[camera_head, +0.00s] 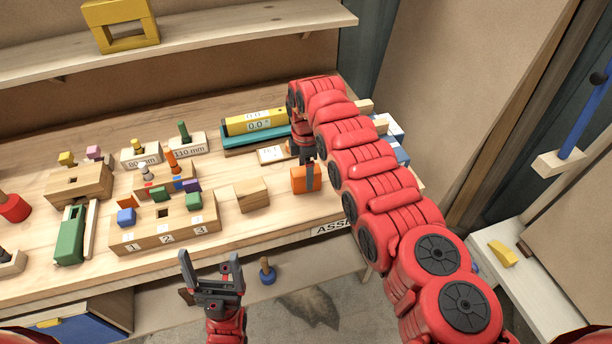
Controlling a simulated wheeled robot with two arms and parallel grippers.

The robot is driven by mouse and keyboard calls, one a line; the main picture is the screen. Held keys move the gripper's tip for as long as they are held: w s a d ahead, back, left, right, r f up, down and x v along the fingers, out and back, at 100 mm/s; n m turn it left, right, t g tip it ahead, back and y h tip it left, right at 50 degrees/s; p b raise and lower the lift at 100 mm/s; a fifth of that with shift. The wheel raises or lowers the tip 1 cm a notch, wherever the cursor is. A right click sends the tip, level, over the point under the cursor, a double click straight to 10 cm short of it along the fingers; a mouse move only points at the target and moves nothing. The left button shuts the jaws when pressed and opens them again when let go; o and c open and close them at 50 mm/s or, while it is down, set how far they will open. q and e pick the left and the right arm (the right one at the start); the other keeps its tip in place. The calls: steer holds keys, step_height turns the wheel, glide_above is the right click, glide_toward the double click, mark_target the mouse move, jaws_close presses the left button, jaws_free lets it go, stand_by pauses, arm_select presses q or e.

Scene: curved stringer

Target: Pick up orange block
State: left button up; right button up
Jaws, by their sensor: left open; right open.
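The orange block (300,180) stands on the wooden workbench near its front edge, right of the middle. My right gripper (308,172) points down at the block, its dark fingers overlapping the block's right part in this view. Whether the fingers touch the block cannot be told; the gripper is open. My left gripper (212,272) is open and empty, low in front of the bench edge, fingers pointing up in the picture.
A plain wooden block (251,195) lies left of the orange block. A numbered wooden holder (165,236) with small coloured blocks stands further left. A yellow level (256,122) on a teal piece lies behind. A shelf (210,40) with a yellow frame (122,42) hangs above.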

jaws_close()
stand_by(0.4)
steer(key=shift+r, duration=0.1)
